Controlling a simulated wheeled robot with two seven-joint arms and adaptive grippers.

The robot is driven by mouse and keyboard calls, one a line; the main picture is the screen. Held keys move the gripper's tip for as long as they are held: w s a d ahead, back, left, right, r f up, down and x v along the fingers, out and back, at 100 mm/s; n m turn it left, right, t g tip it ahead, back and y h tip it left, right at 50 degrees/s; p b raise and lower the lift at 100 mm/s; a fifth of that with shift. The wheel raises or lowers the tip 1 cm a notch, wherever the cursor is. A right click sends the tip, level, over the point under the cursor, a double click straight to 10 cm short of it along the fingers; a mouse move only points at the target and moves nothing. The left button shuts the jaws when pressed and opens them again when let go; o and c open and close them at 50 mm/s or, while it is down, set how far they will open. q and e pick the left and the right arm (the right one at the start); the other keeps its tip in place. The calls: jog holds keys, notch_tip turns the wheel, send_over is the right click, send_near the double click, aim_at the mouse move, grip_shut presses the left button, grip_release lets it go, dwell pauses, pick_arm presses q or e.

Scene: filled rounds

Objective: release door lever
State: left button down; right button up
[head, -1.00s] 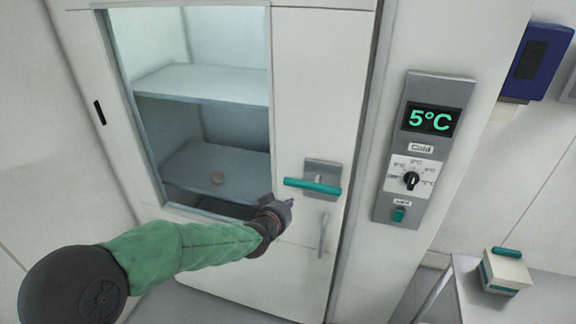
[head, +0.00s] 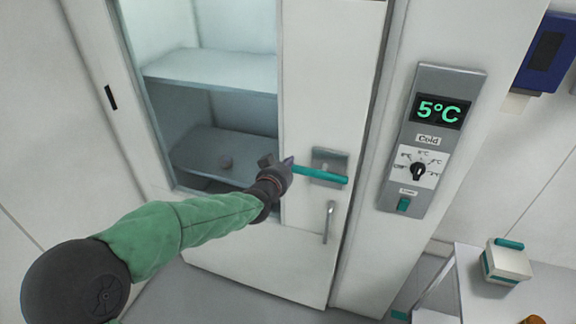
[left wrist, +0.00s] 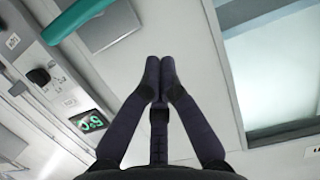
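The teal door lever (head: 322,175) sits on a grey plate (head: 331,157) on the white cold-room door (head: 305,255). It slopes slightly down to the right. My left gripper (head: 284,166) is at the lever's left end in the head view; whether it touches is unclear. In the left wrist view, the two dark fingers (left wrist: 160,66) meet at their tips with nothing visible between them. The teal lever (left wrist: 75,15) shows there at upper left, apart from the fingertips. My right gripper is not in view.
A control panel (head: 431,137) reading 5°C is on the wall right of the door. A bar handle (head: 328,222) is below the lever. Shelves (head: 215,70) show through the door's window. A table (head: 480,300) with a small white box (head: 507,262) stands at lower right.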

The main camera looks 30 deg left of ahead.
pick_arm(q)
jog(key=w+a+f, duration=0.1)
jog(key=w+f, duration=0.5)
jog(key=w, duration=0.1)
jog(key=shift+w+a, duration=0.15)
jog(key=shift+a, duration=0.25)
